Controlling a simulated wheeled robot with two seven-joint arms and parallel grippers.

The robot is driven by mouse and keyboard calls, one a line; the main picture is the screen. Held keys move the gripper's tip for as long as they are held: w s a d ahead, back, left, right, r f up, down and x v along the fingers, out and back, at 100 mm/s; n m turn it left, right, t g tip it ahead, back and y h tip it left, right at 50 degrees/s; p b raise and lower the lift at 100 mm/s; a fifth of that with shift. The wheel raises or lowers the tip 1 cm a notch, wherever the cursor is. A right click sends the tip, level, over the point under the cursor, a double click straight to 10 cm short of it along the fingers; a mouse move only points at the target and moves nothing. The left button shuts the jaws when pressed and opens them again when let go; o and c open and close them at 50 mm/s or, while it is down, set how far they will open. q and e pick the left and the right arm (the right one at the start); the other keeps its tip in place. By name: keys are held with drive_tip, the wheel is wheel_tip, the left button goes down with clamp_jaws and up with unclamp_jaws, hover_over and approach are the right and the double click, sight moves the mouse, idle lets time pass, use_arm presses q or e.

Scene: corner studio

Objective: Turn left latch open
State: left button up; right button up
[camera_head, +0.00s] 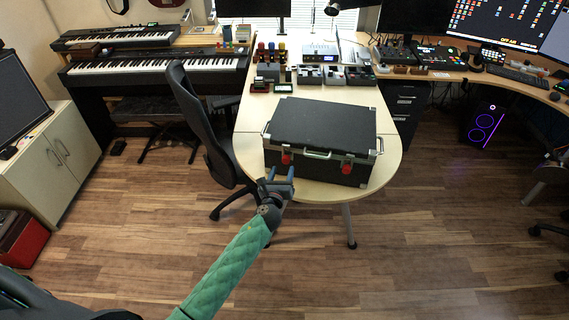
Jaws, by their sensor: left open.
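A black hard case (321,125) with metal edges lies closed near the front end of the light wooden table (393,167). Its front carries a red left latch (286,159), a red right latch (346,168) and a pale handle (316,155) between them. My left gripper (277,174) is open and empty, just below and a little left of the left latch. Whether it touches the case cannot be told. The left latch shows upright against the case front. My right gripper is not in view.
An office chair (205,130) stands close to the table's left side. Small devices (309,75) fill the back of the table. A desk with monitors (500,75) is at the right, keyboards (155,66) at the back left. The floor in front is clear.

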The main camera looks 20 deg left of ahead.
sight(285, 162)
use_arm(q)
drive_tip(key=shift+w+a+p, duration=0.2)
drive_tip(key=shift+w+p, duration=0.2)
drive_tip(key=shift+w, duration=1.7)
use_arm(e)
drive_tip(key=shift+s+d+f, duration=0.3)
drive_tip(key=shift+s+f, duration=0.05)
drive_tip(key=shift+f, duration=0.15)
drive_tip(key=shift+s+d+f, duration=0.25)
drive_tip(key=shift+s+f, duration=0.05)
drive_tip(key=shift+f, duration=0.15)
use_arm(q)
drive_tip(key=c, duration=1)
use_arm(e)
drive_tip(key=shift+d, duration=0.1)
